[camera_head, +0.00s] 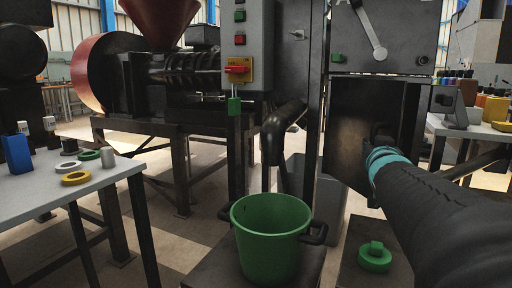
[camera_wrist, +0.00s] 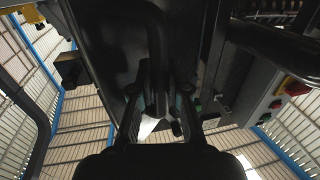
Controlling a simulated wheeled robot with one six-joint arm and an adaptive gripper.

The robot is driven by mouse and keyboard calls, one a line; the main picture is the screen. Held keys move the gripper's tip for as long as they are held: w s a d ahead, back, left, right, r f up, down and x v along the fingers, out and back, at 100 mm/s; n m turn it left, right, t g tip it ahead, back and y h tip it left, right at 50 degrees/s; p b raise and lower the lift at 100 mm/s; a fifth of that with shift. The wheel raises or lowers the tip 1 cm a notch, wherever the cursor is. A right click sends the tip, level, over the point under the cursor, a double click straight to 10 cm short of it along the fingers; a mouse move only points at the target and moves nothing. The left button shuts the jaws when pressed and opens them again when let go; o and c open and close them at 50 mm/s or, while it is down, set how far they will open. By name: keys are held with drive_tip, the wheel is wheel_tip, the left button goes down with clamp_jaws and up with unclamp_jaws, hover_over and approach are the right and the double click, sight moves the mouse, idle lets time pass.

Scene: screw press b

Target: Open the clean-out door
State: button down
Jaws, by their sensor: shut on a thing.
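The clean-out door (camera_head: 352,112) appears to be the dark panel low on the press cabinet, in the right half of the head view. It also seems to be the dark sheet in the wrist view (camera_wrist: 112,45). I cannot tell whether it is ajar. My gripper (camera_head: 380,138) is in front of it, mostly hidden by my forearm. In the wrist view my gripper (camera_wrist: 160,100) has its two fingers on either side of a dark upright bar, apparently the door handle (camera_wrist: 157,55), and is shut on it.
A green bucket (camera_head: 268,235) stands below the black pipe (camera_head: 282,130), left of my arm. A green knobbed piece (camera_head: 375,257) lies on a dark plate. A lever (camera_head: 370,30) is on the panel above. A table (camera_head: 50,185) with small parts stands at left.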

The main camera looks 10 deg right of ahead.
drive_tip(key=shift+a, duration=0.2)
drive_tip(key=c, duration=1.1)
unclamp_jaws()
drive_tip(key=shift+c, duration=0.2)
